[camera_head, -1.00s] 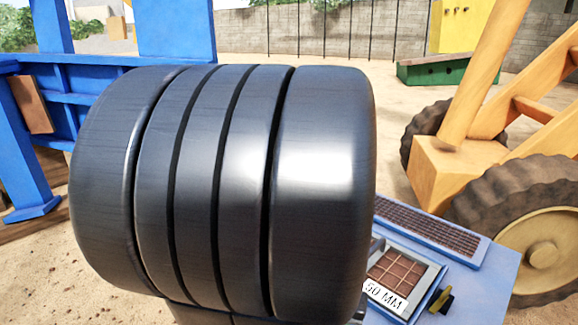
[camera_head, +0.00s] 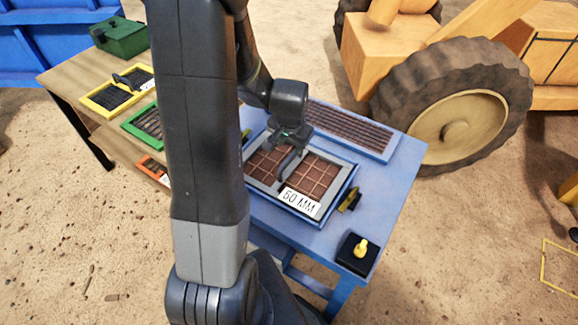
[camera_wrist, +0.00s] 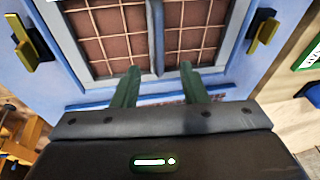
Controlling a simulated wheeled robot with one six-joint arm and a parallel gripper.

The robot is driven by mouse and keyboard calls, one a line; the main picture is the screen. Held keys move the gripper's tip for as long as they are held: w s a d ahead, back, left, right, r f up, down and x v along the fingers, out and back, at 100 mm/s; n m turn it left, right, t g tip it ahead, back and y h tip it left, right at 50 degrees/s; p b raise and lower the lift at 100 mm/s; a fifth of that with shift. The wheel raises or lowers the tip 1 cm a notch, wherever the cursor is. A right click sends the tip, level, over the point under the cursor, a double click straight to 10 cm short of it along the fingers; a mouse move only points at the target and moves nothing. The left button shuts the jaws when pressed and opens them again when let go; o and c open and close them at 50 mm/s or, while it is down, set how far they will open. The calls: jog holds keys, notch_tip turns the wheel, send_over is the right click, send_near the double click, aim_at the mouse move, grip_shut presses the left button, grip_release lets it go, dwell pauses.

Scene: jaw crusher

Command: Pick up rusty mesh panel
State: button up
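The rusty mesh panel (camera_head: 314,177) is a red-brown grid in a grey frame, with a grey bar across its middle. It lies in a blue holder on the blue table (camera_head: 395,185), and a "50 MM" label is on its near edge. In the wrist view the mesh panel (camera_wrist: 108,24) fills the top, with the bar running between my finger lines. My gripper (camera_head: 291,139) is over the panel. In the wrist view my gripper (camera_wrist: 157,70) is open, its two green fingers apart with nothing seen clamped; contact with the bar cannot be told.
Black-and-yellow clamps (camera_head: 349,199) flank the holder. A dark grille (camera_head: 350,128) lies behind it, and a black box with a yellow knob (camera_head: 357,251) stands at the table's near right. A wooden table (camera_head: 70,75) with framed screens is left. A large wheel (camera_head: 455,112) stands behind right.

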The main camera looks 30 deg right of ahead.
aim_at(290, 157)
jog(key=shift+p+x, duration=0.75)
jog(key=shift+x, duration=4.3)
jog(key=shift+d, duration=0.1)
jog(key=shift+f+b, duration=0.3)
jog(key=shift+b, duration=0.15)
grip_shut()
jog(key=shift+r, duration=0.1)
